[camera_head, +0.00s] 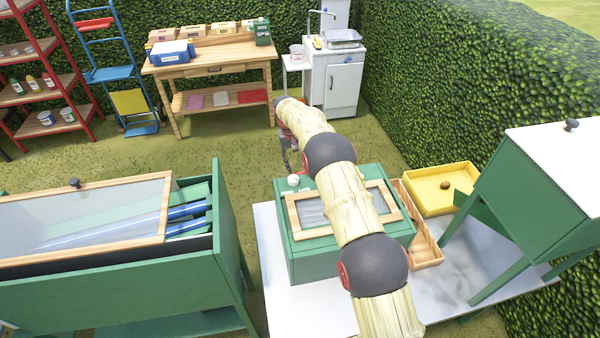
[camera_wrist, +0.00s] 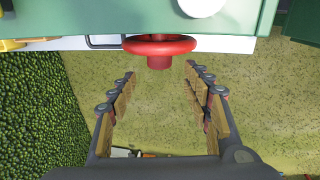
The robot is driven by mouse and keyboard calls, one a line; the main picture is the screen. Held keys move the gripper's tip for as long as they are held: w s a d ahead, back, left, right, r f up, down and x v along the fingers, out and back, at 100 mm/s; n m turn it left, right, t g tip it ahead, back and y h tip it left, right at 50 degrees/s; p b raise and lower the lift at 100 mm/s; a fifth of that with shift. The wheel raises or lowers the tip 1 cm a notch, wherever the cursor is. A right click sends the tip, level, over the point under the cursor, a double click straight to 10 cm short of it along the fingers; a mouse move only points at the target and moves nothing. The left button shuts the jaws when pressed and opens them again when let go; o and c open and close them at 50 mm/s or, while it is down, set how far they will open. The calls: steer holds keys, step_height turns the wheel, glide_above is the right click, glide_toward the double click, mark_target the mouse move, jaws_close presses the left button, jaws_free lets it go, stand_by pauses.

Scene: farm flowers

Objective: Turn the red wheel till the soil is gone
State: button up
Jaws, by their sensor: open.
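The red wheel (camera_wrist: 178,46) shows edge-on in the wrist view, on a red hub at the side of a green box (camera_wrist: 80,18). In the head view, the green box (camera_head: 312,262) stands on the white table, with a wood-framed window (camera_head: 312,212) in its top. I cannot make out the wheel there. My gripper (camera_wrist: 160,72) is open and empty, its fingers spread to either side of the hub line, just short of the wheel. In the head view my gripper (camera_head: 290,150) is small and partly hidden by my arm. I cannot make out soil behind the window.
A white knob (camera_head: 293,181) sits on the box top near the wheel side. A yellow tray (camera_head: 425,197) with a brown lump and a wooden tray (camera_head: 428,249) lie to the right. A green planter (camera_head: 120,290) stands left. Grass between box and workbench (camera_head: 205,65) is clear.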

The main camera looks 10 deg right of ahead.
steer(key=f, duration=0.4)
steer(key=d+f, duration=0.1)
steer(key=f, duration=0.1)
steer(key=shift+f, duration=0.15)
steer(key=c, duration=0.3)
steer(key=c, duration=0.7)
steer(key=shift+c, duration=0.8)
